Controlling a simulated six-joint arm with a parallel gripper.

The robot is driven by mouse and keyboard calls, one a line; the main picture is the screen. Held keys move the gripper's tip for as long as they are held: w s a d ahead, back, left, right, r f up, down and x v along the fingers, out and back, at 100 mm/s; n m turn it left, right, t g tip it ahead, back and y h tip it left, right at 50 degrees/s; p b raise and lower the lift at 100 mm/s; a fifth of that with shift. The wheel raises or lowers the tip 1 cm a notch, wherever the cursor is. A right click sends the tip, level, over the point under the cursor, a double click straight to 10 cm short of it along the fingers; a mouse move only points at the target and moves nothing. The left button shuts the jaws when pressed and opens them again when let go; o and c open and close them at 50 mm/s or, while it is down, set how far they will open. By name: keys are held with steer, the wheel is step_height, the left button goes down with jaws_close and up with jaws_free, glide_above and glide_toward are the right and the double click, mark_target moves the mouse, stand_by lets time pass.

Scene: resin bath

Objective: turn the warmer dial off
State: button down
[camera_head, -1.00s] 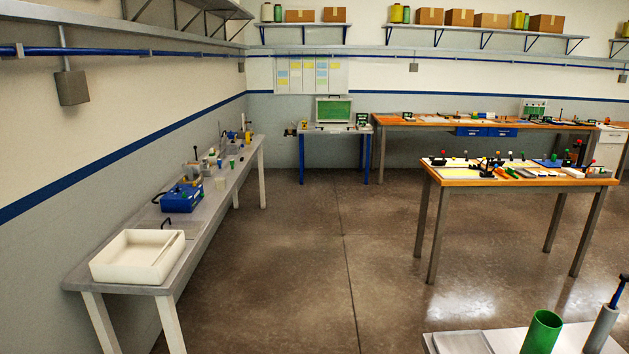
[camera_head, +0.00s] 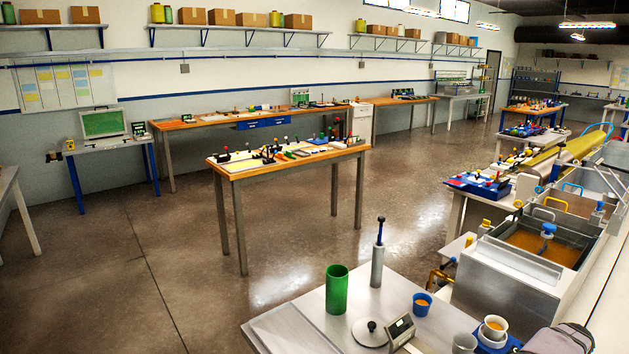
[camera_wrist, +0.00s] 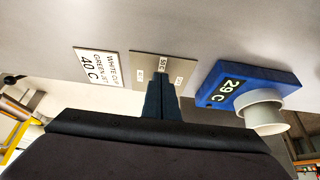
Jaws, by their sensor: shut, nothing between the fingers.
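The blue warmer (camera_wrist: 250,85) shows upside down in the wrist view, with a display reading 29 C. A white cup (camera_wrist: 264,112) stands on it. In the head view the warmer (camera_head: 512,347) is at the bottom edge, partly cut off, with the cup (camera_head: 495,326) on top. My gripper (camera_wrist: 160,78) is shut and empty. In the wrist view its fingertips overlap the lower edge of a tan plate (camera_wrist: 146,62) marked SET. I cannot tell whether they touch it. I see no dial clearly; the fingers may hide it.
A white sign (camera_wrist: 98,66) reading 40 C is left of the plate. In the head view, a green cylinder (camera_head: 336,290), a grey lid (camera_head: 370,331), a scale (camera_head: 398,330) and a small blue cup (camera_head: 422,304) stand on the near table. A bath of amber liquid (camera_head: 525,243) is behind right.

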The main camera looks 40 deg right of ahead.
steer(key=shift+r+p, duration=1.75)
steer(key=shift+r, duration=1.25)
steer(key=shift+w+a+r+p, duration=0.2)
steer(key=shift+r+p, duration=0.35)
steer(key=shift+p, duration=0.65)
steer(key=shift+f, duration=0.2)
steer(key=shift+f+b, duration=2.2)
steer(key=shift+f, duration=1.2)
steer(key=shift+s+d, duration=0.1)
steer(key=shift+d, duration=0.5)
steer(key=shift+s+b, duration=0.1)
steer(key=shift+b, duration=0.8)
